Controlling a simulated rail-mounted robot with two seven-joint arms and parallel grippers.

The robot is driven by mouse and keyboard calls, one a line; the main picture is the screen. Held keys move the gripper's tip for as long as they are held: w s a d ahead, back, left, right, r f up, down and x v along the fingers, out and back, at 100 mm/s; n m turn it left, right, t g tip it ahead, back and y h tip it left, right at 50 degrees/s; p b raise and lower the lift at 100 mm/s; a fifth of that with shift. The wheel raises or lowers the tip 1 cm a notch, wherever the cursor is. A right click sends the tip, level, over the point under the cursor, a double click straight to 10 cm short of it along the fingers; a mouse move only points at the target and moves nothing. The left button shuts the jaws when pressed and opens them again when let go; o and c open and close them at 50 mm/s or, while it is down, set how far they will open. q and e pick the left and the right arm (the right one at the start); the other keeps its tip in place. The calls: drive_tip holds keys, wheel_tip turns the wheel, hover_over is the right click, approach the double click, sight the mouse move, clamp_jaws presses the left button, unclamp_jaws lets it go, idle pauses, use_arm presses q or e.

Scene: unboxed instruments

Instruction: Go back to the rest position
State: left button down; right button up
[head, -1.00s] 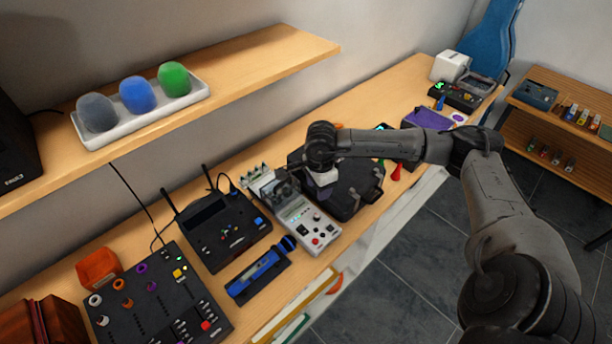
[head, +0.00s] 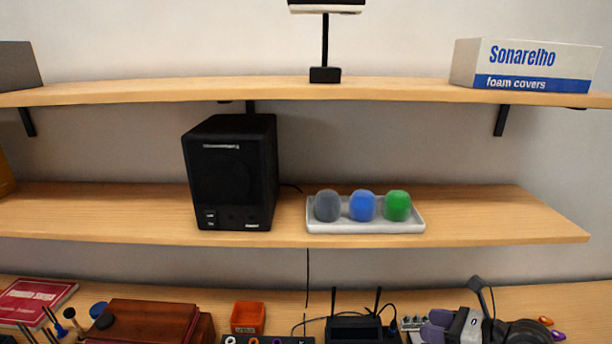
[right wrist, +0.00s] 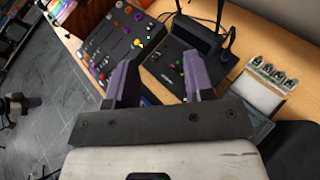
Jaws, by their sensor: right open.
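My right gripper (head: 436,326) shows at the bottom right of the head view, low in front of the bench. Its purple fingers are apart. In the right wrist view the gripper (right wrist: 161,78) is open, with nothing between its fingers. Beyond the fingertips lie a black mixer (right wrist: 118,42) with coloured knobs and a black receiver (right wrist: 170,68) with antennas.
A white tray (head: 365,240) with grey, blue and green foam covers and a black speaker (head: 232,175) stand on the middle shelf (head: 480,228). A foam covers box (head: 525,66) is above. An orange box (head: 248,317) and a wooden case (head: 150,318) are on the bench.

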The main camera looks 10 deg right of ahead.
drive_tip(key=w+d+r+m+t+h, duration=0.1)
drive_tip(key=d+r+m+t+h, duration=0.2)
drive_tip(key=r+m+t+h, duration=1.55)
drive_tip(key=s+a+f+m+g+y, duration=0.2)
drive_tip(key=s+f+m+g, duration=0.1)
drive_tip(key=f+m+g, duration=0.4)
drive_tip(key=s+a+f+m+g+y, duration=0.1)
drive_tip(key=s+a+f+m+g, duration=0.15)
drive_tip(key=f+m+g, duration=0.5)
drive_tip(key=s+a+f+m+g+y, duration=0.2)
drive_tip(key=s+f+m+g, duration=0.15)
drive_tip(key=f, duration=0.65)
drive_tip(key=s+a+f+m+g+y, duration=0.2)
drive_tip(key=s+a+f+g+y, duration=0.15)
drive_tip(key=s+a+f, duration=0.55)
drive_tip(key=s+a+f+m+g+y, duration=0.1)
drive_tip(key=s+a+f+g+y, duration=0.2)
drive_tip(key=s+f, duration=0.75)
wheel_tip(320, 180, up, 24)
drive_tip(key=s+g+h+p, duration=0.1)
drive_tip(key=s+p, duration=0.1)
drive_tip(key=p, duration=1.9)
drive_tip(key=shift+s+d+f, duration=0.2)
drive_tip(key=shift+s, duration=0.2)
